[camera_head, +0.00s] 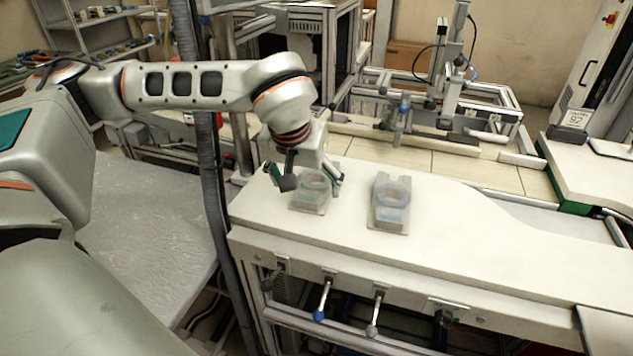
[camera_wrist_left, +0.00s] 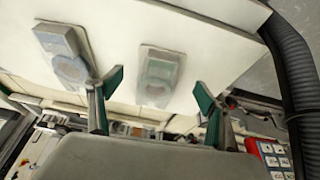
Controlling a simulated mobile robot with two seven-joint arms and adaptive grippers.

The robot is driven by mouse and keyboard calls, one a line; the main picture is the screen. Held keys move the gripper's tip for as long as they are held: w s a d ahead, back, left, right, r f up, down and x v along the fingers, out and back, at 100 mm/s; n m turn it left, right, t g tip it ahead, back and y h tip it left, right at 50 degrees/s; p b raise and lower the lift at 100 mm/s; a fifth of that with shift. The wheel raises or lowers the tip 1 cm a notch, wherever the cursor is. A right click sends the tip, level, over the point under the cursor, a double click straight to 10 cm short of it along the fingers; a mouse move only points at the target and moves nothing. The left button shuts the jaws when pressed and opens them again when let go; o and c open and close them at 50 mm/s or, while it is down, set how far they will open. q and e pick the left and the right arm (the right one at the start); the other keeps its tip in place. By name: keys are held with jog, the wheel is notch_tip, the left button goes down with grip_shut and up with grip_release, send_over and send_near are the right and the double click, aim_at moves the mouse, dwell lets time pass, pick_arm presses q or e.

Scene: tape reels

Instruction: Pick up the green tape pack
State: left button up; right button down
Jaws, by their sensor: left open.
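The green tape pack (camera_head: 312,203) lies on the white bench top, near its left end. It is a pale, see-through pack with a round reel shape at one end. My left gripper (camera_head: 312,184) is open above it, with one finger on each side in the head view. In the left wrist view the green tape pack (camera_wrist_left: 160,70) shows beyond and between the open fingers (camera_wrist_left: 158,88). I see no contact, and the exact gap is hard to judge. My right gripper is not in view.
A similar pack with a bluish reel (camera_head: 391,203) lies to the right on the same bench (camera_head: 480,245); it also shows in the left wrist view (camera_wrist_left: 65,50). The bench is clear further right. A dark ribbed hose (camera_head: 208,190) hangs left of the bench.

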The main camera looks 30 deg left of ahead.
aim_at(309, 193)
pick_arm(q)
jog(key=x, duration=0.4)
jog(key=shift+f, duration=0.25)
jog(key=c, duration=1.3)
jog(key=shift+r, duration=0.1)
